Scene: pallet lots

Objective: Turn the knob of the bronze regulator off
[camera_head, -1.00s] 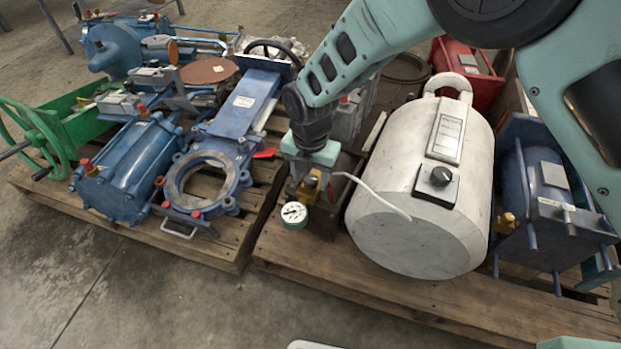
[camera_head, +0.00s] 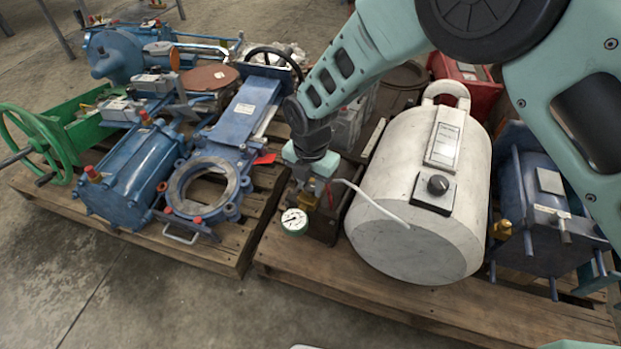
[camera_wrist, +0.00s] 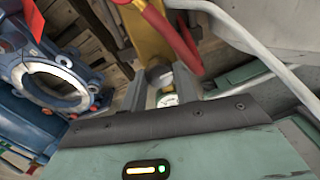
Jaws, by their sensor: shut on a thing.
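The bronze regulator (camera_head: 307,199) stands at the front left of the right pallet, with a round white-faced gauge (camera_head: 294,221) low at its front. My gripper (camera_head: 311,179) comes down on it from above and hides its top and much of its body. In the wrist view the brassy body (camera_wrist: 148,36) shows beyond the fingers, with a red curved part (camera_wrist: 174,32) across it. The fingers (camera_wrist: 164,88) are shut around a small greyish piece at the regulator, which looks like its knob. The gauge also shows between the fingers. The knob's setting cannot be read.
A large white tank (camera_head: 425,190) with a black knob stands close on the right. A thin white hose (camera_head: 372,199) curves across its front beside my gripper. A blue flanged valve (camera_head: 212,180) lies on the left pallet. Open concrete floor lies in front.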

